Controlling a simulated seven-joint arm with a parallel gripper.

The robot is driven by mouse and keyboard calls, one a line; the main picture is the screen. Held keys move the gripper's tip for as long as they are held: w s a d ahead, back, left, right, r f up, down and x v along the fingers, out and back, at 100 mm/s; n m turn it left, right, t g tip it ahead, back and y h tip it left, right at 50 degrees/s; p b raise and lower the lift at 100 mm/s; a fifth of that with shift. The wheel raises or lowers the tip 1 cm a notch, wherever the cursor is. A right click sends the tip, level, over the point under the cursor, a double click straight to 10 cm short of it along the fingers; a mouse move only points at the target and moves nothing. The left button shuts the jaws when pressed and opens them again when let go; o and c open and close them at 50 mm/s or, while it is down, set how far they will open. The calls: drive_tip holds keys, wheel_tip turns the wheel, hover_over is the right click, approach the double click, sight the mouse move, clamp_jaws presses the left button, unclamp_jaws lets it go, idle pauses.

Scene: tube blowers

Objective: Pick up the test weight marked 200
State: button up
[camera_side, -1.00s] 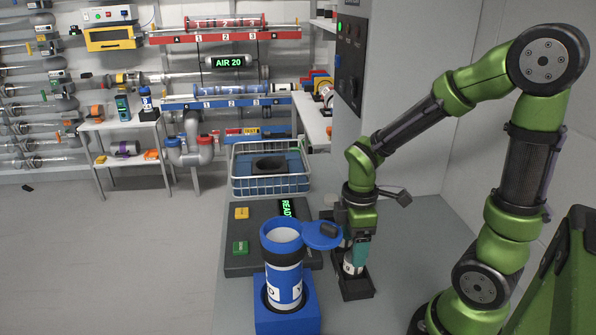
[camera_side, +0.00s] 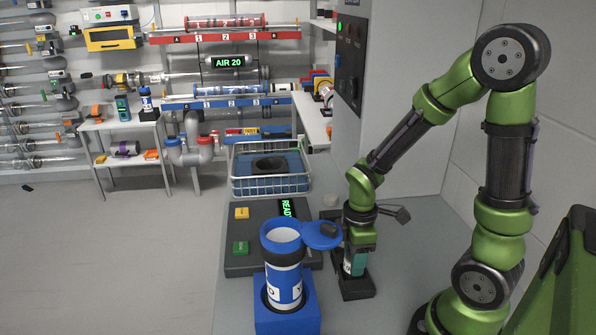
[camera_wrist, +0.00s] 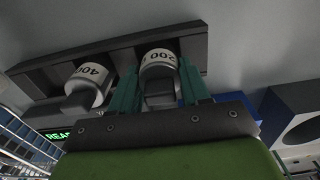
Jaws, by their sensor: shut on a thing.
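The test weight marked 200 (camera_wrist: 160,65) is a pale cylinder with a dark grey knob, standing in a dark rack (camera_wrist: 40,82). My gripper (camera_wrist: 158,85) has its teal fingers on either side of this weight and is shut on it. In the side view my gripper (camera_side: 356,264) is low at the near end of the rack (camera_side: 357,288), and its fingers hide most of the weight. No lift of the weight out of the rack shows. A second weight marked 400 (camera_wrist: 88,82) sits beside it in the rack, left in the wrist view.
A blue-and-white canister (camera_side: 284,282) with its blue lid (camera_side: 321,235) swung open stands close left of my gripper. A dark panel (camera_side: 262,212) with yellow and green buttons reads READY. A wire basket (camera_side: 270,183) stands behind it. The counter to the right is clear.

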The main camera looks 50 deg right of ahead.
drive_tip(key=shift+r, duration=0.1)
drive_tip(key=shift+c, duration=0.5)
